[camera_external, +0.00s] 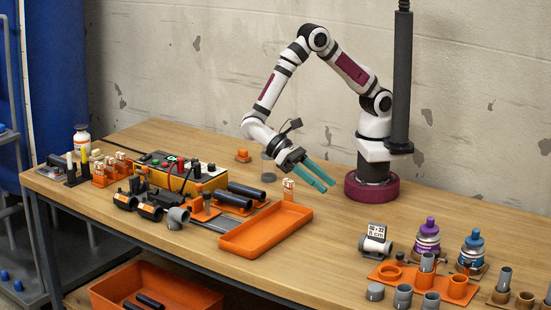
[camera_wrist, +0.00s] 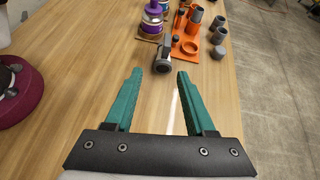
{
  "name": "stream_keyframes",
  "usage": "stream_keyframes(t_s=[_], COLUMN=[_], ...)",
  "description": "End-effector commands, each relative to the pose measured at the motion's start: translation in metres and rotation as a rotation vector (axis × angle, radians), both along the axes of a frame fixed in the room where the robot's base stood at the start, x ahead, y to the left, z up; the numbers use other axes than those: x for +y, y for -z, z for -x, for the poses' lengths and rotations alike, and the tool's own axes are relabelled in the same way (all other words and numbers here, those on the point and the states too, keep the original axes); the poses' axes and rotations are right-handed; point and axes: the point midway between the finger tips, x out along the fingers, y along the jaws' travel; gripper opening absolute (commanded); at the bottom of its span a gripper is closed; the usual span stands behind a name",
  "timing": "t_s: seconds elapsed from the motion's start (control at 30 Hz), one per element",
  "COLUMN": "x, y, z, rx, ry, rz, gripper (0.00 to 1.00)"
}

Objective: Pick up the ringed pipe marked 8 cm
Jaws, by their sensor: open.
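Black pipes (camera_external: 240,196) lie on orange holders left of the tray. Two shorter dark pieces with orange bands (camera_external: 125,201) lie at the table's front left. No 8 cm marking can be read on any of them, so I cannot tell which is the ringed pipe. My gripper (camera_external: 316,178) is open and empty above the table, beyond the tray, its teal fingers pointing right and down. In the wrist view my gripper (camera_wrist: 159,76) has a grey fitting (camera_wrist: 162,62) lying beyond its fingertips, apart from them.
An orange tray (camera_external: 266,244) stands empty at the front middle. A grey fitting with a printed label (camera_external: 376,232) lies right of it. Purple (camera_external: 427,236) and blue (camera_external: 472,250) bottles and an orange rack of grey pipes (camera_external: 425,276) crowd the right. Bare wood lies between tray and labelled fitting.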

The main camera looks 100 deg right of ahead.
Motion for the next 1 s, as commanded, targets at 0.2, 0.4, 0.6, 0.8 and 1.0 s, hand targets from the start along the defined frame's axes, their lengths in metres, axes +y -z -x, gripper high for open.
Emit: stream_keyframes(t_s=[0.2, 0.4, 0.6, 0.8, 1.0], x=[0.037, 0.067, 0.091, 0.103, 0.117], y=[0.041, 0.062, 0.078, 0.094, 0.105], z=[0.006, 0.046, 0.075, 0.102, 0.12], rx=[0.138, 0.142, 0.139, 0.14, 0.136], ry=[0.025, 0.023, 0.024, 0.024, 0.025], rz=[-0.031, -0.029, -0.028, -0.027, -0.028], gripper=[0.55, 0.55, 0.55, 0.55, 0.55])
